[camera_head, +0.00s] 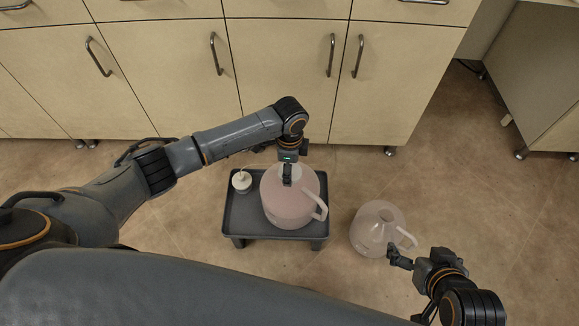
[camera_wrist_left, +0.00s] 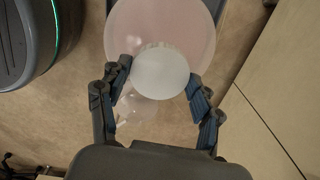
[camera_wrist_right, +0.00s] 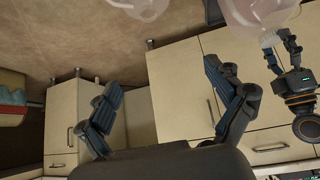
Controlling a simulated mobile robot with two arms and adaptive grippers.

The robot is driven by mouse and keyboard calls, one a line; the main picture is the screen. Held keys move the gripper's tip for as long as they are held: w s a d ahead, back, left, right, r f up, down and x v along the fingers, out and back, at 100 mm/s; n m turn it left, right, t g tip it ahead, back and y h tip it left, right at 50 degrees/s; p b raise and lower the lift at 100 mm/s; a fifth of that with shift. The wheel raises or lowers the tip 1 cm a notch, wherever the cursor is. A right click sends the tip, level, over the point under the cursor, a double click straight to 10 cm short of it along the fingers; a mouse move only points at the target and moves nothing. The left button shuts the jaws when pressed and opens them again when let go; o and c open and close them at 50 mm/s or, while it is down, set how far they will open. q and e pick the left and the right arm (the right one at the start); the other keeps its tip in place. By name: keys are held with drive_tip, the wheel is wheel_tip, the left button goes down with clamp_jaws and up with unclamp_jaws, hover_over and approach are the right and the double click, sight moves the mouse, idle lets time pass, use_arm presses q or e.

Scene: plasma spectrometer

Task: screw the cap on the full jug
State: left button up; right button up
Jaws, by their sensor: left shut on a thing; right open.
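The full jug (camera_head: 283,208), with pinkish liquid, stands upright on a dark low stand (camera_head: 239,218). My left gripper (camera_head: 288,172) is above its top. In the left wrist view its fingers are on both sides of a round white cap (camera_wrist_left: 160,72), shut on it. The cap lines up over the jug's mouth, which is hidden; I cannot tell whether the threads engage. The cap also shows under the fingers in the right wrist view (camera_wrist_right: 270,38). My right gripper (camera_head: 399,258) is open and empty, near the handle of the empty jug (camera_head: 375,228).
The empty jug stands on the floor right of the stand. A small white capped piece with a thin tube (camera_head: 241,182) sits on the stand's left side. Cabinets (camera_head: 285,75) line the back. Floor is clear at the right.

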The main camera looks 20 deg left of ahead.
use_arm(q)
drive_tip(key=shift+m+p, duration=0.3)
drive_tip(key=shift+m, duration=0.6)
drive_tip(key=shift+m+p, duration=0.3)
drive_tip(key=shift+m, duration=2.1)
drive_tip(key=m, duration=0.3)
drive_tip(key=shift+p, duration=0.4)
drive_tip(key=m, duration=0.4)
drive_tip(key=shift+f, duration=0.1)
use_arm(e)
drive_tip(key=s+d+f+g+h, duration=0.1)
drive_tip(key=s+d+g, duration=0.1)
drive_tip(key=s+g, duration=0.2)
drive_tip(key=s, duration=0.3)
drive_tip(key=shift+s+f, duration=0.15)
drive_tip(key=shift+f, duration=0.2)
drive_tip(key=shift+d, duration=0.1)
use_arm(q)
drive_tip(key=o, duration=0.9)
